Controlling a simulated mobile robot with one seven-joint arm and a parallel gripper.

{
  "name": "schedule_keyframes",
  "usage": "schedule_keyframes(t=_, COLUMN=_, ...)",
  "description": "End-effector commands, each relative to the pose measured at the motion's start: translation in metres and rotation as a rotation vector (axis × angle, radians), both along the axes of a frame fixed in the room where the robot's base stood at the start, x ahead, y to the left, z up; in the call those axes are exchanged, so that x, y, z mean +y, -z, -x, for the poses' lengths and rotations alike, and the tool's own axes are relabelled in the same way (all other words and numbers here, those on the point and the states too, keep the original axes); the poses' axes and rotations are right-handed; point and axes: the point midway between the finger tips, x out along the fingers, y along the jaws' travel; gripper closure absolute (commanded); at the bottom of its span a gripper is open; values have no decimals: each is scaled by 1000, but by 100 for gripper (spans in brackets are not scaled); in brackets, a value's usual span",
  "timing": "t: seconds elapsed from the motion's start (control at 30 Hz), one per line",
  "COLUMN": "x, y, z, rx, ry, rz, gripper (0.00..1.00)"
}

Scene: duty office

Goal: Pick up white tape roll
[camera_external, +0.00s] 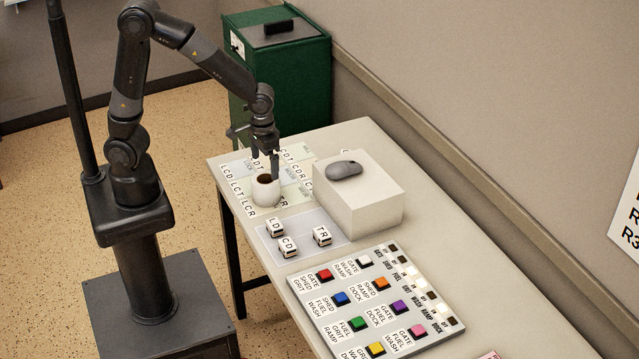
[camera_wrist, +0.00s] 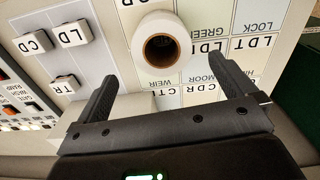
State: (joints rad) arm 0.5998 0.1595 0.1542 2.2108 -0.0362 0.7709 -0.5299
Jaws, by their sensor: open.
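The white tape roll (camera_external: 265,190) stands on the table with its dark brown hole facing up, on the edge of a lettered board. It also shows in the wrist view (camera_wrist: 143,32), near the top middle. My gripper (camera_external: 264,163) points down just above and behind the roll in the external view. In the wrist view my gripper (camera_wrist: 153,80) has its two dark fingers spread wide, with the roll ahead of and between the tips. The gap between the fingers is empty. I cannot tell whether a finger touches the roll.
A white box (camera_external: 360,208) with a grey mouse (camera_external: 344,169) on top stands right of the roll. Lettered cubes (camera_external: 288,246) sit on a pale mat in front. A panel of coloured buttons (camera_external: 375,312) lies nearer. A green cabinet (camera_external: 283,75) stands behind the table.

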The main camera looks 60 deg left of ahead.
Motion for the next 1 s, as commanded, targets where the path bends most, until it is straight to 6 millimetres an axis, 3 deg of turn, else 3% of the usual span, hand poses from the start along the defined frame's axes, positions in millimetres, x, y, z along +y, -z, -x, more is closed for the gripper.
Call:
schedule_keyframes(t=0.3, x=-1, y=45, z=1, rx=5, ry=-2, rz=-3, gripper=0)
schedule_keyframes(t=0.57, x=0, y=64, z=1, rx=4, ry=-1, rz=-4, gripper=0)
schedule_keyframes(t=0.8, x=3, y=98, z=3, rx=6, ry=-1, rz=-4, gripper=0)
schedule_keyframes(t=1.0, x=2, y=109, z=2, rx=2, ry=-2, rz=-2, gripper=0)
